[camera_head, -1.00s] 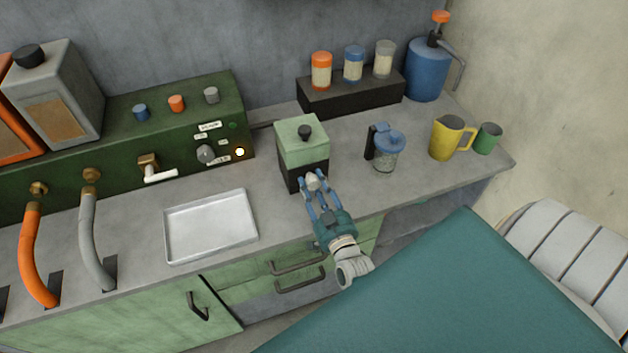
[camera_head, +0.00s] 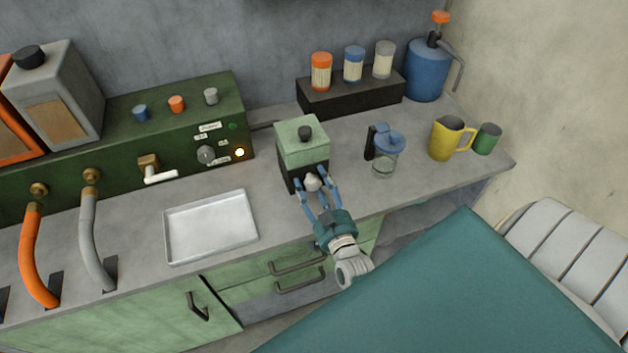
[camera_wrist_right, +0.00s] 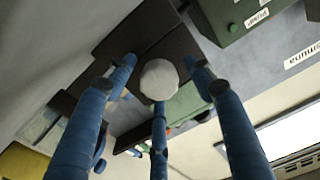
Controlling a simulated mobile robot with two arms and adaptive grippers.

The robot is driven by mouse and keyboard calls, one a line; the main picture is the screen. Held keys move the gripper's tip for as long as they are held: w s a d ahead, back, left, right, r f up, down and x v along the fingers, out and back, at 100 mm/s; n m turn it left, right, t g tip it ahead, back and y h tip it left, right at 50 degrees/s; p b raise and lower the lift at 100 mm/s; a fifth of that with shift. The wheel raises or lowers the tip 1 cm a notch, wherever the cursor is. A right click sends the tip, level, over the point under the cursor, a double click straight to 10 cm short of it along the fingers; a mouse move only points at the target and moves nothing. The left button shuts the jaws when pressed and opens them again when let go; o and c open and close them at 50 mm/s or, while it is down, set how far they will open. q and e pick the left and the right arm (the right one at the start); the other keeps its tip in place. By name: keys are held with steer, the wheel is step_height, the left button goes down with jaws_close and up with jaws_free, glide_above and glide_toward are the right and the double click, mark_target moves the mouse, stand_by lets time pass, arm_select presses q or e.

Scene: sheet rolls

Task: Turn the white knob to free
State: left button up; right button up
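The white knob (camera_head: 313,183) is on the front of a small box with a pale green top (camera_head: 303,143) and a dark lower body. It also shows as a white faceted knob (camera_wrist_right: 159,80) in the wrist view. My right gripper (camera_head: 315,187) is in front of the box. Its three blue fingers are spread around the knob, and in the wrist view gaps show between the fingers and the knob. The right gripper (camera_wrist_right: 160,84) is open and holds nothing. I cannot tell which way the knob is turned. My left gripper is not in view.
A blue-lidded jar (camera_head: 385,155) stands right of the box, with a yellow jug (camera_head: 446,137) beyond. A metal tray (camera_head: 210,228) lies to the left. Behind it, a green machine (camera_head: 120,150) has a lit lamp (camera_head: 240,152). Bare counter lies between tray and box.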

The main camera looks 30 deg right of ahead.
steer(key=shift+s+f, duration=0.1)
steer(key=shift+s, duration=0.05)
steer(key=v, duration=1.1)
steer(key=shift+s, duration=0.35)
steer(key=shift+a, duration=0.1)
